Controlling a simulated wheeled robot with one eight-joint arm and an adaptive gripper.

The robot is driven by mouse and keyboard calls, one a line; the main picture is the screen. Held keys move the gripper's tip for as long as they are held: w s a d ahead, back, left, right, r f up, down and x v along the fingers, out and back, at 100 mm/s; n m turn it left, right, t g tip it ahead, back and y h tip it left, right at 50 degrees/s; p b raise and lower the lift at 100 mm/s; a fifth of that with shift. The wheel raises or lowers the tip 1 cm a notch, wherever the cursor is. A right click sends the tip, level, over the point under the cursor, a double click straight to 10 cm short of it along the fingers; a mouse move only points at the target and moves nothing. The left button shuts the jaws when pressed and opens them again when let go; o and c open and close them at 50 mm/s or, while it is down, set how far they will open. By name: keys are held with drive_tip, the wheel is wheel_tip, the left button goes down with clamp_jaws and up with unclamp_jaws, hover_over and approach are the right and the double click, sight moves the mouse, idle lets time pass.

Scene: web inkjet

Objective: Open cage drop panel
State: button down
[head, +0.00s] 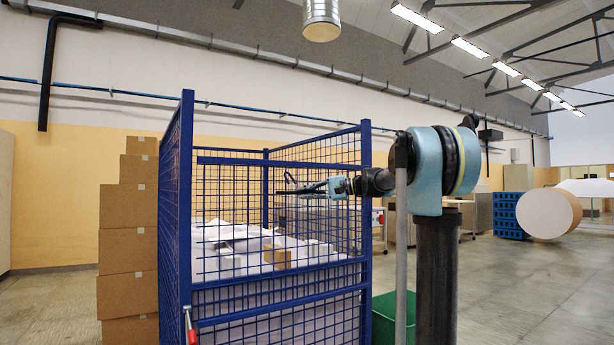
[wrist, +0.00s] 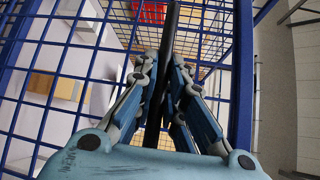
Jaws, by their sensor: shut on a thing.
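The blue wire-mesh cage (head: 187,200) stands in the middle of the head view, with tall posts and mesh sides. Its front mesh panel (head: 280,304) shows between the two front posts; I cannot tell where the drop section ends. My gripper (head: 300,189) is level, at upper mid-height of the cage near the right front post. In the wrist view my gripper (wrist: 166,75) has its fingers closed around a dark bar (wrist: 168,30), with blue mesh beside it. The fingers hide part of the bar. A red-handled fitting (head: 190,335) is at the cage's lower left front.
White packages (head: 225,255) and small boxes lie inside the cage. Stacked cardboard boxes (head: 128,250) stand left of it. A green bin (head: 385,318) is close to its right front. Open floor (head: 520,290) lies to the right, with blue crates (head: 509,215) farther back.

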wheel_tip(320, 180, down, 26)
drive_tip(key=shift+f, duration=0.25)
drive_tip(key=c, duration=1.7)
unclamp_jaws()
drive_tip(key=shift+o, duration=0.2)
drive_tip(key=v, duration=1.2)
